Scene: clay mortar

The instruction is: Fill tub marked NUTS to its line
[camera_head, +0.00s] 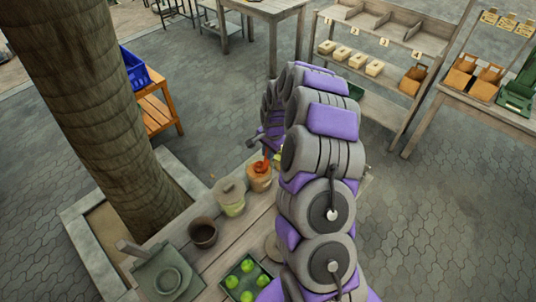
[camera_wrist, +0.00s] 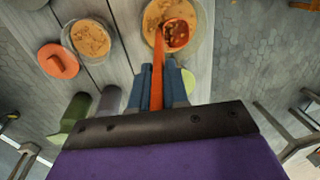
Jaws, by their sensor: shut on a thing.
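In the wrist view my gripper (camera_wrist: 159,75) is shut on the orange handle of a scoop (camera_wrist: 176,34). The scoop's bowl is inside a round clear tub (camera_wrist: 202,62) of tan, nut-like bits and holds some of them. A second round tub (camera_wrist: 87,40) with similar tan contents stands to its left. In the head view the orange scoop (camera_head: 260,167) shows at a tan tub (camera_head: 260,184), and a pale, yellowish tub (camera_head: 230,198) stands beside it. I cannot read a NUTS mark or see a fill line. My arm hides most of the gripper there.
A tree trunk (camera_head: 92,105) stands close on the left.

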